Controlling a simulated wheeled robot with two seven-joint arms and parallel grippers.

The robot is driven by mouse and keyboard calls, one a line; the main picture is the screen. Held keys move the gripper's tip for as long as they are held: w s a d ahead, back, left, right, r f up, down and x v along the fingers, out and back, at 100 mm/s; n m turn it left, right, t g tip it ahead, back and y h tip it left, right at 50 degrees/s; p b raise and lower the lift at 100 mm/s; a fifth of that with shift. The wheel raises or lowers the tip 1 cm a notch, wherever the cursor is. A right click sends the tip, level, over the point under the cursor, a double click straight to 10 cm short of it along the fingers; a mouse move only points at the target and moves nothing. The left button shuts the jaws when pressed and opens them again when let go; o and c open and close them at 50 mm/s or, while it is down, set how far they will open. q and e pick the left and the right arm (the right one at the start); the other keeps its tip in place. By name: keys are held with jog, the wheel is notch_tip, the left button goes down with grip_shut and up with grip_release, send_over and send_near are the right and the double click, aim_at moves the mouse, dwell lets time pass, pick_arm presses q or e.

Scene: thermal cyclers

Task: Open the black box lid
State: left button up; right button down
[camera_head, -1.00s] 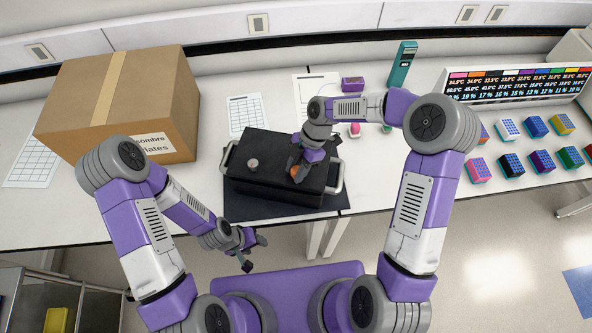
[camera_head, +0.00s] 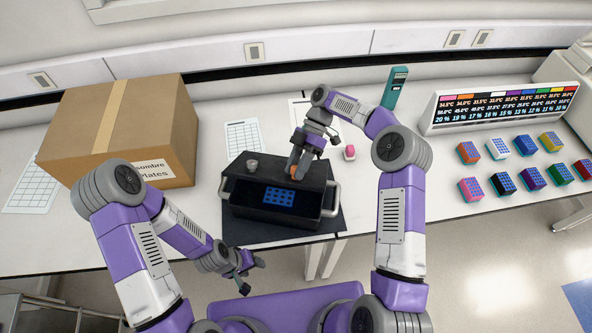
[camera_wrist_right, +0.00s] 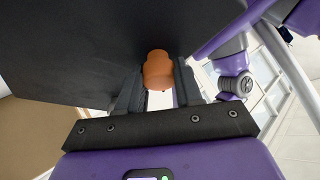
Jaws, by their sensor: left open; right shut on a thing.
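The black box (camera_head: 270,219) stands on a dark mat (camera_head: 334,222) on the bench, with a metal handle at each side. Its lid (camera_head: 262,174) is tilted up and back, and a blue plate with a grid of wells (camera_head: 279,197) shows inside. My right gripper (camera_head: 298,171) is shut on the orange knob (camera_head: 295,172) at the right of the lid. In the right wrist view, the fingers close around the orange knob (camera_wrist_right: 157,70) against the dark lid (camera_wrist_right: 80,45). My left gripper (camera_head: 248,273) is open and empty in front of the bench, below the box.
A large cardboard box (camera_head: 120,130) stands left of the black box. A numbered display (camera_head: 500,108) and several coloured blocks (camera_head: 503,183) sit at the right.

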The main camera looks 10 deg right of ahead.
jog(key=shift+w+r, duration=0.1)
dwell(0.3)
jog(key=c, duration=0.8)
grip_release()
jog(key=shift+o, duration=0.2)
